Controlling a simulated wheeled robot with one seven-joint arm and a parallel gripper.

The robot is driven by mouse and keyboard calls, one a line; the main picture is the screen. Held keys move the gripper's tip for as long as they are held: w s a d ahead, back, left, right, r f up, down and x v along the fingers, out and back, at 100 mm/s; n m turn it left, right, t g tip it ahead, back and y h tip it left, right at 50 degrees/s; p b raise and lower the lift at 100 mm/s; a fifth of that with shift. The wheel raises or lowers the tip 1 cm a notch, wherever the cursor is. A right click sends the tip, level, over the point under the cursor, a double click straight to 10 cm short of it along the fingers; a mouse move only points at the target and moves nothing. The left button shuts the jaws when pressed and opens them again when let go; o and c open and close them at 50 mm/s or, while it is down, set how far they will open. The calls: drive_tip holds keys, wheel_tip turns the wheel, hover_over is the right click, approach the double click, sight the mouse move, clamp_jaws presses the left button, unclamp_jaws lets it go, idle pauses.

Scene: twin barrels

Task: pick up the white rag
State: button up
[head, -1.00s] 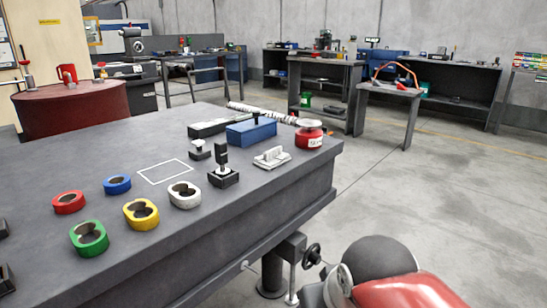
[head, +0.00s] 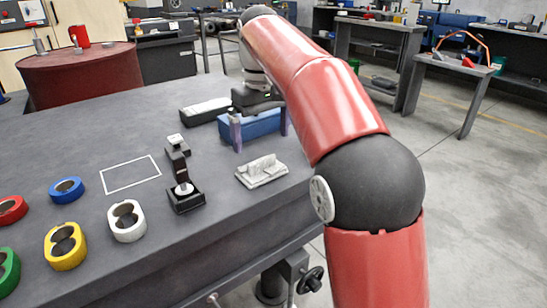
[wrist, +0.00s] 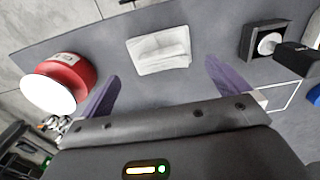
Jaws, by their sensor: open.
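The white rag (head: 262,172) lies on the dark workbench (head: 110,120) near its front right edge, bunched up with a raised ridge. In the wrist view the rag (wrist: 160,50) shows flat and pale, ahead of and between the fingertips, with nothing covering it. My gripper (head: 261,139) is open and empty, its purple fingers pointing down over the blue box (head: 257,124), behind the rag in the head view. In the wrist view the gripper (wrist: 162,72) has its fingers spread wider than the rag. The fingers are apart from the rag.
A red can (wrist: 68,72) with a white top stands left of the rag in the wrist view. A black stand (head: 186,196) is left of the rag in the head view. Several coloured rings (head: 66,245) lie farther left. A dark box (head: 205,110) is beside the blue box.

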sight(261, 158)
drive_tip(key=f, duration=0.2)
drive_tip(key=f+b, duration=0.1)
drive_tip(key=f, duration=0.2)
drive_tip(key=f+b, duration=0.1)
drive_tip(key=f, duration=0.1)
drive_tip(key=shift+w+a+f, duration=0.2)
drive_tip(key=shift+w+f, duration=0.1)
drive_tip(key=shift+f, duration=0.05)
drive_tip(key=c, duration=0.6)
drive_tip(key=shift+c, duration=0.2)
